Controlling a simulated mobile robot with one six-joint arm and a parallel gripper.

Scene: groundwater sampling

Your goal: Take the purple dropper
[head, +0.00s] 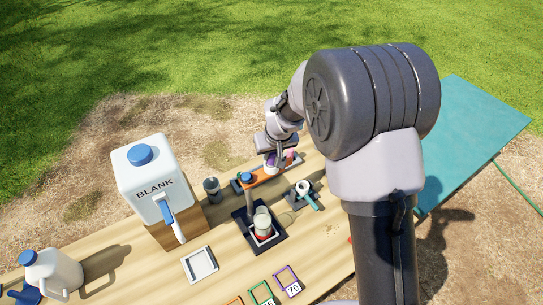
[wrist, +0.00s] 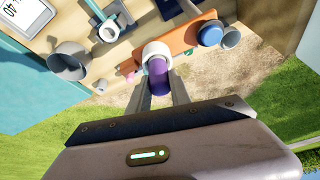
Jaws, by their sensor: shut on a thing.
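The purple dropper (wrist: 158,77) sits between the two fingers of my gripper (wrist: 160,86) in the wrist view, which are shut on it. A white collar (wrist: 155,50) shows just beyond its purple part, at the orange rack (wrist: 181,39). I cannot tell whether the dropper still rests in the rack. In the head view my gripper (head: 275,155) is low over the orange rack (head: 262,177), and a little purple (head: 289,154) shows beside it. My arm hides part of this area.
A blue-capped bottle (head: 247,178) stands at the rack's left end. A dark tray (head: 241,214) with a beaker (head: 262,222) and a teal-handled tool (head: 307,195) are nearby. A grey cup (head: 212,190) and the BLANK jug (head: 148,184) stand left. A teal surface (head: 470,135) is right.

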